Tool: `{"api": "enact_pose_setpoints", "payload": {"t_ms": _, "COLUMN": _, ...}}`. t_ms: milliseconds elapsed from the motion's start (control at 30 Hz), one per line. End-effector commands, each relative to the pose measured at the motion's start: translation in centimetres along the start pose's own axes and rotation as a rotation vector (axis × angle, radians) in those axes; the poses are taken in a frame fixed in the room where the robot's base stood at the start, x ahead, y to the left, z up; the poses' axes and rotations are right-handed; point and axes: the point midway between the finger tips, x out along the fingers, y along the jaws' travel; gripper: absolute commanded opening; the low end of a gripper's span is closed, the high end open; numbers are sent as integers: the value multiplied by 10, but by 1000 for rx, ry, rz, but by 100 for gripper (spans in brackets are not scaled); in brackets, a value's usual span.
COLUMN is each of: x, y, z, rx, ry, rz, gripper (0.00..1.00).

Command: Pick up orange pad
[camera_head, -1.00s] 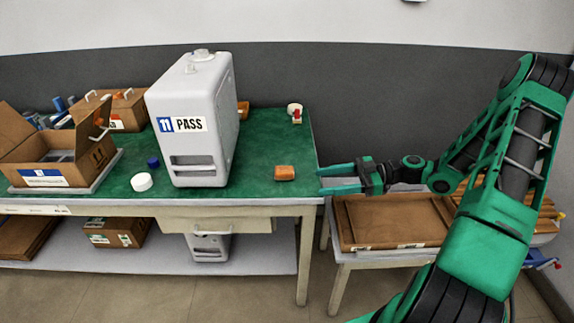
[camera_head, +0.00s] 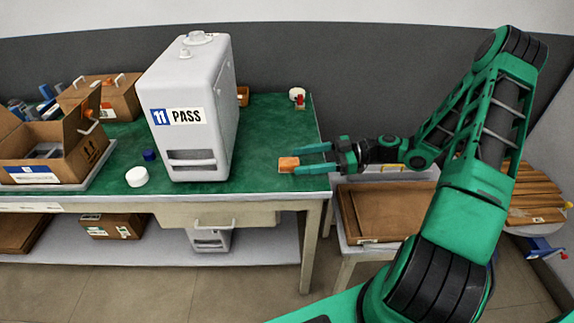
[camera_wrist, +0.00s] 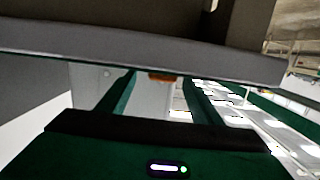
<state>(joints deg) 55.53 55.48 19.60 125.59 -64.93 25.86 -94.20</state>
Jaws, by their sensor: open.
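The orange pad (camera_head: 288,164) lies on the green table top (camera_head: 258,130) near its right front corner. My gripper (camera_head: 295,158) is open and comes in level from the right, with its fingertips at the pad's right side. In the head view I cannot tell whether the fingers touch the pad. In the wrist view, the orange pad (camera_wrist: 163,76) shows at the far end of the gap between the two fingers (camera_wrist: 158,88). Most of the pad is hidden or very small there.
A tall white canister (camera_head: 192,105) marked "11 PASS" stands left of the pad. A tape roll (camera_head: 297,94) lies behind it. A white cap (camera_head: 137,177) and a blue cap (camera_head: 149,155) lie farther left by an open carton (camera_head: 58,150). Green surface between canister and pad is clear.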

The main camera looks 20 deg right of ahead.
Motion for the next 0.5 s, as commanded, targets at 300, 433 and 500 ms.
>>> {"api": "enact_pose_setpoints", "payload": {"t_ms": 300, "x": 40, "y": -2, "z": -2, "rx": 1, "ry": 1, "rz": 0, "gripper": 59}}
{"api": "enact_pose_setpoints", "payload": {"t_ms": 433, "x": 47, "y": -2, "z": -1, "rx": 1, "ry": -1, "rz": 1, "gripper": 59}}
{"api": "enact_pose_setpoints", "payload": {"t_ms": 500, "x": 48, "y": -2, "z": -1, "rx": 1, "ry": -1, "rz": 1, "gripper": 59}}
